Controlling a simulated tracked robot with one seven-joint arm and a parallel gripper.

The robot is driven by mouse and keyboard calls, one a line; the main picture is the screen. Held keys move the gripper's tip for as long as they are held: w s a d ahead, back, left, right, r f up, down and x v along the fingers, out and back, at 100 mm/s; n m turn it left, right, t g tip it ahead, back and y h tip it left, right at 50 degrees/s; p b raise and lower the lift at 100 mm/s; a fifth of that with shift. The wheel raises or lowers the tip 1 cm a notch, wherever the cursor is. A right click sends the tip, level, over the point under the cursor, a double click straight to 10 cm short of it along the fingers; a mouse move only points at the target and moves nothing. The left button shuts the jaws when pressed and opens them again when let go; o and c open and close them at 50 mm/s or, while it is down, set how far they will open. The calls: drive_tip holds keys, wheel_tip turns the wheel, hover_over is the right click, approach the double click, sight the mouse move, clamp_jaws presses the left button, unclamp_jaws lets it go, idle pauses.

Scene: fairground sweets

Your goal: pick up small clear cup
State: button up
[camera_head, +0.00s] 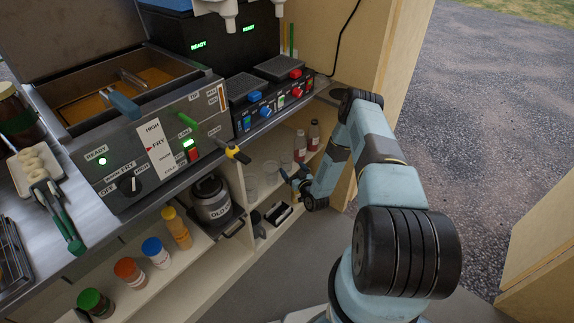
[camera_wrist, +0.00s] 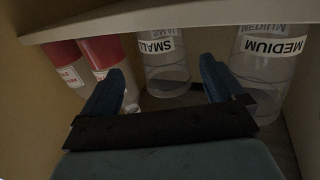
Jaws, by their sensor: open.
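In the head view my gripper (camera_head: 292,181) reaches into the lower shelf from the right, close to clear cups that are too small there to tell apart by label.
A larger clear cup labelled MEDIUM (camera_wrist: 265,72) stands right of the small cup, close to the right finger.

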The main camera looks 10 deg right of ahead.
sight(289, 166)
drive_tip(key=shift+a+r+x, duration=0.1)
drive_tip(key=shift+x, duration=1.25)
drive_tip(key=shift+a+r+x, duration=0.1)
drive_tip(key=shift+a+x, duration=0.05)
drive_tip(key=shift+x, duration=1.2)
drive_tip(key=shift+c, duration=0.3)
drive_tip(key=shift+s, duration=0.1)
drive_tip(key=c, duration=1)
drive_tip(key=shift+r, duration=0.1)
